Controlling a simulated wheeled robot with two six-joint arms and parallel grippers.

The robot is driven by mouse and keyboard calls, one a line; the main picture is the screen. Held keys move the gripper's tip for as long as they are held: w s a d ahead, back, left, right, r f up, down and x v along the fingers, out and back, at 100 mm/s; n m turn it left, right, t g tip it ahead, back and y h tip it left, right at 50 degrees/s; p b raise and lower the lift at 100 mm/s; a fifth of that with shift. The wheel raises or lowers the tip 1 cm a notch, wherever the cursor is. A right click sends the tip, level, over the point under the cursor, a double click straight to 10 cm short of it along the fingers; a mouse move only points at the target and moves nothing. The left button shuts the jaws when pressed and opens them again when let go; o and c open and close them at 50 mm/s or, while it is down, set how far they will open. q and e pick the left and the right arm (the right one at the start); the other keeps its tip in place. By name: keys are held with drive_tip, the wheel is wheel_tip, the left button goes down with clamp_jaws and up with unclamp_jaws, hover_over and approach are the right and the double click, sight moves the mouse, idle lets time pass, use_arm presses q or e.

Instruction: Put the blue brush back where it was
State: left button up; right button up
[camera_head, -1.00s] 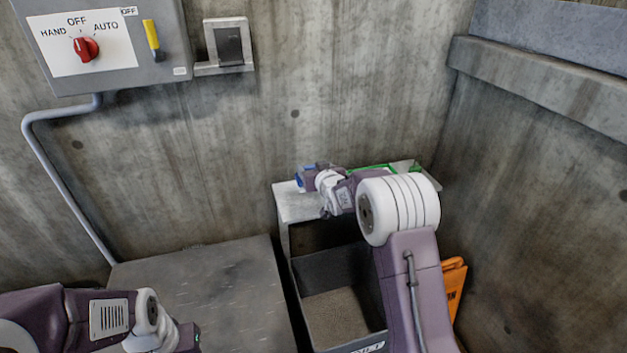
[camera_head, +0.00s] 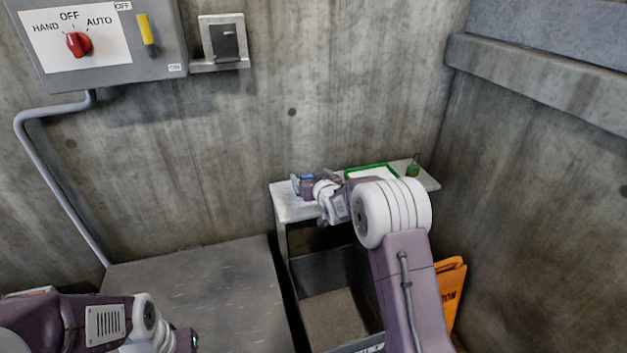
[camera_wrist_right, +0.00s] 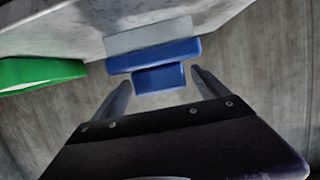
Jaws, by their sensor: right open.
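The blue brush (camera_wrist_right: 150,65) shows in the right wrist view, with a wide blue body, a smaller blue block and a pale band along its other side. The pale band is against or very close to the light shelf surface. My right gripper (camera_wrist_right: 160,85) is open, its two fingers on either side of the smaller block, with gaps visible. In the head view, the right gripper (camera_head: 300,186) is over the left end of the shelf, and a bit of the blue brush (camera_head: 307,178) shows there. My left gripper (camera_head: 188,340) is at the bottom left, its fingers not visible.
The light shelf (camera_head: 287,208) stands against the concrete wall. It bears a green-rimmed tray (camera_head: 372,167) and a small green object (camera_head: 413,170). A dark bin (camera_head: 325,268) is below, an orange sign (camera_head: 450,285) right. A grey surface (camera_head: 205,290) left is clear.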

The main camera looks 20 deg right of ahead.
drive_tip(key=p+v, duration=0.1)
drive_tip(key=v, duration=1.1)
drive_tip(key=shift+p, duration=0.4)
drive_tip(key=shift+r, duration=0.1)
drive_tip(key=s+a+f+g, duration=0.1)
drive_tip(key=s+f+g, duration=0.3)
drive_tip(key=s, duration=0.6)
drive_tip(key=s+a+f+g, duration=0.1)
drive_tip(key=s+f+g, duration=0.4)
drive_tip(key=s, duration=0.5)
drive_tip(key=s+a+f+g, duration=0.1)
drive_tip(key=s+f+g, duration=0.3)
drive_tip(key=s, duration=0.5)
wheel_tip(320, 180, up, 28)
drive_tip(key=p, duration=2.7)
drive_tip(key=shift+d+f+m, duration=0.2)
drive_tip(key=shift+f+m, duration=0.05)
drive_tip(key=shift+m, duration=0.05)
drive_tip(key=shift+p, duration=0.3)
